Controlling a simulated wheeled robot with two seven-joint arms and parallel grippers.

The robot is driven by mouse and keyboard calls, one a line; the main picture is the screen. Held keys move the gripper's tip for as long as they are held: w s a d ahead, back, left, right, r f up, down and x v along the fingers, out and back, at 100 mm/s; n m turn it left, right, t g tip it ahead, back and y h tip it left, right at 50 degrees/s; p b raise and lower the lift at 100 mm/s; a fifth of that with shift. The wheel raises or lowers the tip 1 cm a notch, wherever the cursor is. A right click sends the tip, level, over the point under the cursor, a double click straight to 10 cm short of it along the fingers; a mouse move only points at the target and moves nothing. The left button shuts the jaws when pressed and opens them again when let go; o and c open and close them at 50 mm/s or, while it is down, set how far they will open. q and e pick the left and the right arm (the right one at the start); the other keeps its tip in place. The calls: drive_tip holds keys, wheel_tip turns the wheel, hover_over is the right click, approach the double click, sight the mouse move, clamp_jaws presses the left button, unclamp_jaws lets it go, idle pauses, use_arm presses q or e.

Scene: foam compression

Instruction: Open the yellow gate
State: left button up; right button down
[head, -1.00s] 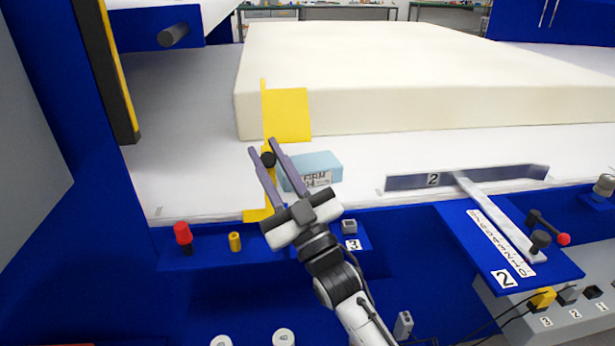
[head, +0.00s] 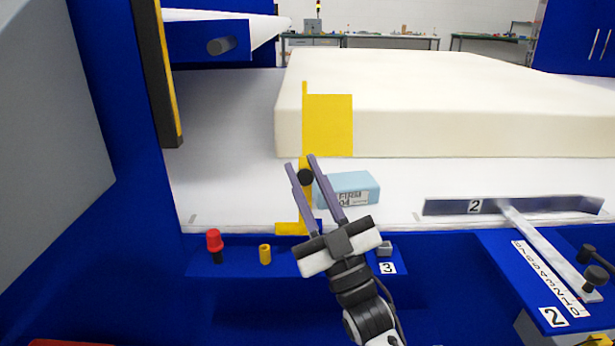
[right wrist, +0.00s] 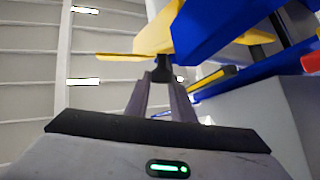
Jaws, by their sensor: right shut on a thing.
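The yellow gate (head: 328,125) stands upright in front of the foam slab, with a flat panel on top and a narrow post below. A black round knob (head: 306,177) is on its post. My right gripper (head: 302,162) comes up from below with its fingers on either side of the knob and is shut on it. In the right wrist view the fingers (right wrist: 160,82) meet at the dark knob under the yellow part (right wrist: 162,32). My left gripper is not in view.
A light blue block (head: 350,188) lies just right of the gate. The cream foam slab (head: 430,130) fills the back. A metal bar labelled 2 (head: 530,204) is at the right. A red knob (head: 214,241) and a yellow peg (head: 265,254) stand on the blue front ledge.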

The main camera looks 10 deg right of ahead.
drive_tip(key=c, duration=1.6)
unclamp_jaws()
drive_tip(key=shift+a+f, duration=0.25)
drive_tip(key=shift+f, duration=0.25)
drive_tip(key=shift+o, duration=0.4)
drive_tip(key=shift+r, duration=0.1)
drive_tip(key=shift+d, duration=0.1)
drive_tip(key=v, duration=1)
drive_tip(key=shift+s, duration=0.15)
drive_tip(key=shift+c, duration=0.3)
